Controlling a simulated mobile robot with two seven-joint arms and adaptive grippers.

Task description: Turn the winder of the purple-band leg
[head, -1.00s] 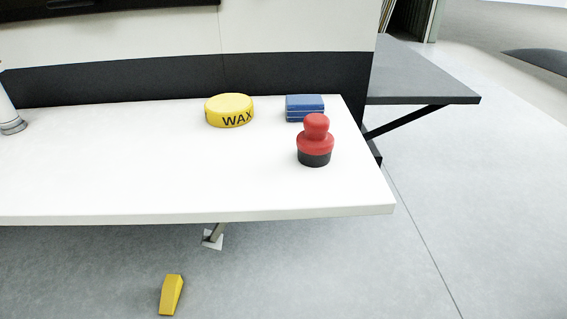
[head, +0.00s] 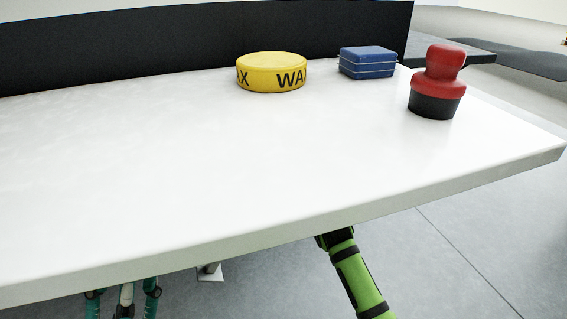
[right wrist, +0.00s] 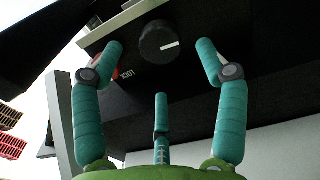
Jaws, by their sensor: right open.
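No purple band and no leg winder that I can make out shows in either view. In the right wrist view a round black knob (right wrist: 158,42) with a white mark sits on a dark panel. My right gripper (right wrist: 161,64) is open, its teal fingertips apart on both sides of the knob and a third finger below. I cannot tell whether they touch it. In the head view my green right arm goes under the tabletop, which hides its gripper. My left gripper (head: 124,290) shows at the bottom left, its teal fingers rising at the tabletop's front edge, tips hidden.
The white tabletop (head: 190,170) holds a yellow wax tin (head: 271,73), a blue box (head: 367,62) and a red-and-black knobbed item (head: 437,85) at its back right. A pale foot plate (head: 210,273) stands on the floor below. The tabletop's middle is clear.

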